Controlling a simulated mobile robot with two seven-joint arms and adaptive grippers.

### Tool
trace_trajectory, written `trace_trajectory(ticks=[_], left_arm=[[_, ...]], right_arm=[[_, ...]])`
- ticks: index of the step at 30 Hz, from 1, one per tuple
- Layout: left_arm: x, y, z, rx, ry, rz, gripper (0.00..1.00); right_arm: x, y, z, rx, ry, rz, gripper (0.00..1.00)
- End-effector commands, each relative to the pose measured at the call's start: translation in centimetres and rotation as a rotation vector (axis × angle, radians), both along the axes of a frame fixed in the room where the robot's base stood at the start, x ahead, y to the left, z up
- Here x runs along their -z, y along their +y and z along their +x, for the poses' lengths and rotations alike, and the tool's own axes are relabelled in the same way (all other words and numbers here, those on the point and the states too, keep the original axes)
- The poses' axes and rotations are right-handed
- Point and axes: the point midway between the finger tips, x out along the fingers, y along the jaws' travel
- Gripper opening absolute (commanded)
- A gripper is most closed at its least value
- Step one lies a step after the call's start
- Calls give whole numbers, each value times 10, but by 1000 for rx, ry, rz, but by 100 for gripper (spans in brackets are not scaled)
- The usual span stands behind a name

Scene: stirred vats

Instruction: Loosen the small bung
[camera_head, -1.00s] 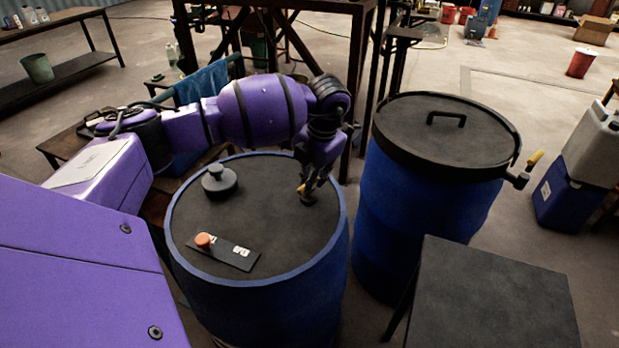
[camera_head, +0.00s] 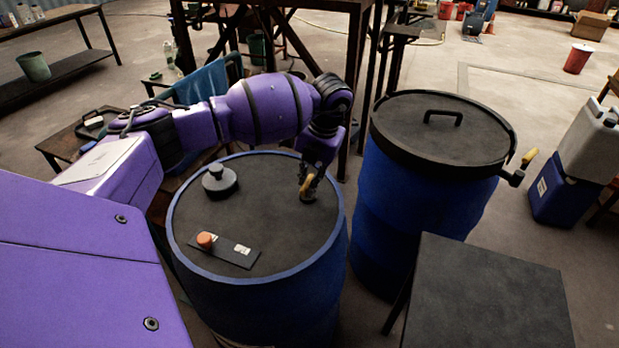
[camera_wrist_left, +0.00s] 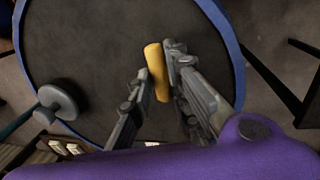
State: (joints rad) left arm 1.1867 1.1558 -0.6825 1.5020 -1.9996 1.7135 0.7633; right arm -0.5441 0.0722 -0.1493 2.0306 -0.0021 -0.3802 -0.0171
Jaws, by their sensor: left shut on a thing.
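The blue drum (camera_head: 268,226) in front of me has a dark flat top. My left gripper (camera_head: 308,187) is over the right part of that top, its fingers pointing down. It is shut on a short yellow piece, which I take for the small bung's grip (camera_head: 306,184). In the left wrist view the yellow grip (camera_wrist_left: 157,72) lies between the two fingers (camera_wrist_left: 155,85). The bung's base is mostly hidden by the gripper. A larger dark grey bung (camera_head: 219,182) with a knob sits on the left of the top. My right gripper is not in view.
A dark plate (camera_head: 237,254) with an orange cap (camera_head: 206,240) lies on the drum's near side. A second blue drum (camera_head: 424,208) with a handled black lid stands to the right. A dark table (camera_head: 489,298) is at the front right.

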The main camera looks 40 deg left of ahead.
Motion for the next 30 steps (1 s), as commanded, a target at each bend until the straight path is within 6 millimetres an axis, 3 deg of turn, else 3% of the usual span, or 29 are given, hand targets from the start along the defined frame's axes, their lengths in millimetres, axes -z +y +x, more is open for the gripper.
trace_trajectory(ticks=[4, 5, 9, 20, 23, 30], left_arm=[[0, 0, 0, -2, 1, 0, 0], [0, 0, 0, -2, 1, 0, 19], [0, 0, 0, -1, 1, 0, 36], [-5, -1, 1, 0, -1, -1, 36], [-17, -3, 2, 1, -4, 0, 36], [-67, -13, 5, 0, -6, 0, 36]], right_arm=[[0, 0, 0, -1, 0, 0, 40], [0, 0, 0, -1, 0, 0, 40], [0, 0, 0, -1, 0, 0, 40], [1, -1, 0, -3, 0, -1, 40], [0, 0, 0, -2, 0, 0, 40], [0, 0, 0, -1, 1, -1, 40]])
